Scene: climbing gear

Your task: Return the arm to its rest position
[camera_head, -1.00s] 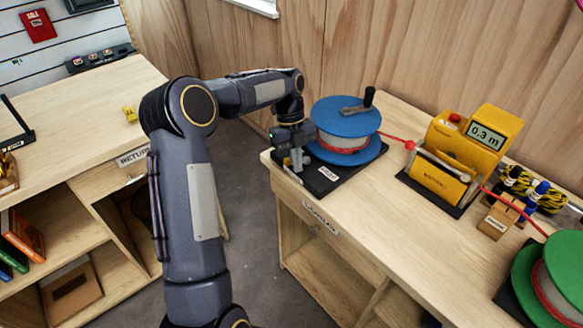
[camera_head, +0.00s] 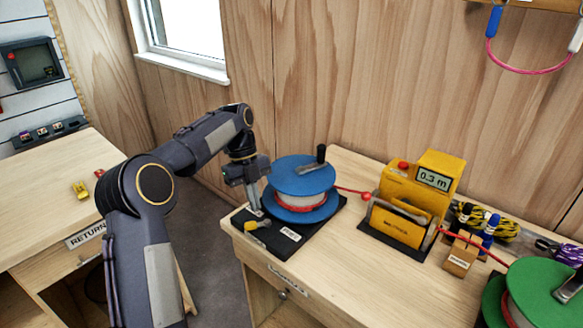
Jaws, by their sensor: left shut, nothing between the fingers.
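My left arm reaches in from the lower left of the head view, bent at the elbow. My left gripper (camera_head: 255,208) points down at the left side of the blue reel (camera_head: 303,177). It is shut with nothing in it, close above the black base plate (camera_head: 290,234). I cannot tell whether its fingertips touch the plate or the small metal part there. A yellow-handled piece (camera_head: 258,224) lies on the plate just in front of the fingers. My right gripper does not show.
A yellow meter (camera_head: 405,205) reading 0.3 m stands right of the blue reel, with a red cord through it to a green reel (camera_head: 545,280). A gap separates this bench from the RETURN bench (camera_head: 45,215).

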